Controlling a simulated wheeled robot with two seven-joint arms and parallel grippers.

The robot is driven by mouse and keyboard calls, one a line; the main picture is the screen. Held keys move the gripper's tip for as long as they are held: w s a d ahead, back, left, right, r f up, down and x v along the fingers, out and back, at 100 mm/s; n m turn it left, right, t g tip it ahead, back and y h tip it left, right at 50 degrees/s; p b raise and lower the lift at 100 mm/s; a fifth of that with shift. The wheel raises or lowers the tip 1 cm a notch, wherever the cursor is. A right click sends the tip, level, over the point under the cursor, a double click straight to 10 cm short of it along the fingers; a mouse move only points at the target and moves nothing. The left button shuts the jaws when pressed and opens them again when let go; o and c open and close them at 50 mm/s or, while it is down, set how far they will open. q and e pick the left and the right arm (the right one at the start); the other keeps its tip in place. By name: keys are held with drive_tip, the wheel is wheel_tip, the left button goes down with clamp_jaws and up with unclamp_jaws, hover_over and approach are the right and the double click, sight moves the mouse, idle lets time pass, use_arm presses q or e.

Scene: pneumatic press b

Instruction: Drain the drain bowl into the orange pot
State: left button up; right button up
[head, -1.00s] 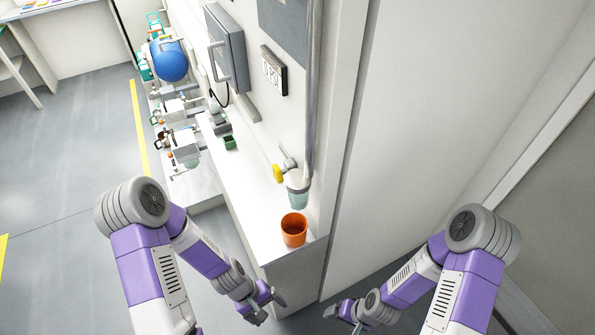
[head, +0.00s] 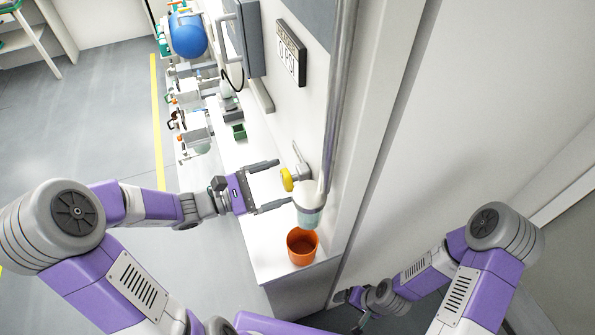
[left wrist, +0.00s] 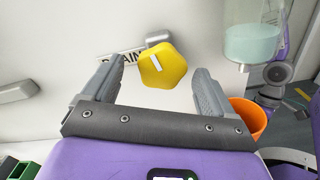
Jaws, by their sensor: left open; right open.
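The drain bowl (head: 309,205) is a translucent greenish cup under a pipe on the wall. It also shows at the upper right of the left wrist view (left wrist: 252,44), with pale liquid in it. A yellow knob (head: 287,179) sits beside the bowl's top; in the left wrist view the knob (left wrist: 164,66) lies between and beyond my fingertips. The orange pot (head: 302,247) stands on the white counter below the bowl. My left gripper (head: 281,184) is open around the line to the knob, with no clear contact. My right gripper (head: 348,298) is low beside the counter's right end, small in view.
The white counter (head: 262,240) runs along the wall. A small green box (head: 239,132) and press parts stand further back on it. A vertical pipe (head: 338,90) runs above the bowl.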

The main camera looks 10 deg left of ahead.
sight(296, 177)
use_arm(q)
drive_tip(key=b+x, duration=0.1)
drive_tip(key=x, duration=0.4)
drive_tip(key=shift+d, duration=0.2)
drive_tip(key=c, duration=1.1)
drive_tip(key=shift+o, duration=0.2)
drive_tip(key=shift+n+p, duration=0.4)
drive_tip(key=shift+p, duration=0.2)
drive_tip(key=n+p, duration=0.6)
drive_tip(key=p, duration=0.2)
drive_tip(key=shift+r, duration=0.15)
drive_tip(key=shift+f+n+p, duration=0.25)
drive_tip(key=shift+n+p, duration=1.15)
drive_tip(key=shift+p, duration=0.2)
